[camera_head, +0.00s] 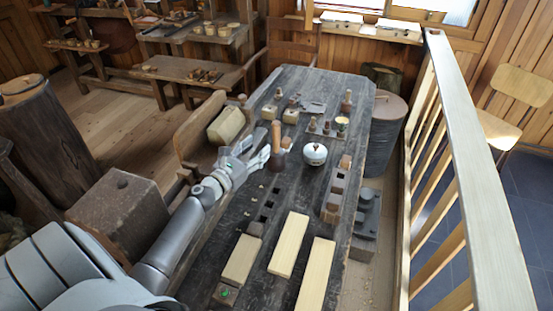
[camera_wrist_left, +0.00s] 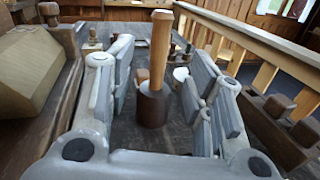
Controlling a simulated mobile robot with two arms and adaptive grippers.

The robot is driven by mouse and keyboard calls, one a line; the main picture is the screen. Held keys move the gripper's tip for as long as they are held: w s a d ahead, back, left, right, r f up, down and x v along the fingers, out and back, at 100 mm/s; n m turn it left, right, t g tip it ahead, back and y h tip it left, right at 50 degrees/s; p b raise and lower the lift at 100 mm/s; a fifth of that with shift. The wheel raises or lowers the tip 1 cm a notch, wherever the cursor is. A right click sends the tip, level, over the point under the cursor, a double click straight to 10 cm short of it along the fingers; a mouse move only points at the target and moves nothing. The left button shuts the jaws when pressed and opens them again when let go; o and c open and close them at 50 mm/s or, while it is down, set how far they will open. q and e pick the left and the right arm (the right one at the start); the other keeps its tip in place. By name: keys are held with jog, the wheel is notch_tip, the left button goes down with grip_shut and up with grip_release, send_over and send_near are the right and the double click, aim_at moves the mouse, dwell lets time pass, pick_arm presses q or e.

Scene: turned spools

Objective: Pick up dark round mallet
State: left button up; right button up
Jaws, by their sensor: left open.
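The dark round mallet (camera_head: 277,160) stands upright on the dark workbench, its dark cylindrical head down and its light wooden handle up. In the left wrist view the mallet (camera_wrist_left: 152,106) stands between and a little ahead of my left gripper's fingers, with gaps on both sides. My left gripper (camera_head: 257,151) is open and empty, low over the bench beside the mallet. My right gripper is not in view.
A white lidded pot (camera_head: 315,153) stands just right of the mallet. Small wooden pieces and spools sit farther back. Pale planks (camera_head: 290,244) lie at the near end. A wooden railing (camera_head: 470,150) runs along the right.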

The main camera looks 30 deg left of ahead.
aim_at(274, 137)
pick_arm(q)
jog(key=shift+n+h, duration=0.3)
jog(key=shift+h, duration=0.1)
jog(key=w, duration=0.2)
jog(key=w+f+b, duration=0.1)
jog(key=w, duration=0.2)
jog(key=shift+w+b, duration=0.35)
jog(key=shift+w, duration=0.1)
jog(key=shift+w+f, duration=0.1)
jog(key=shift+w, duration=0.25)
jog(key=w+b, duration=0.1)
jog(key=w, duration=0.2)
jog(key=shift+w+d+b, duration=0.1)
jog(key=shift+b, duration=0.2)
jog(key=shift+w, duration=0.65)
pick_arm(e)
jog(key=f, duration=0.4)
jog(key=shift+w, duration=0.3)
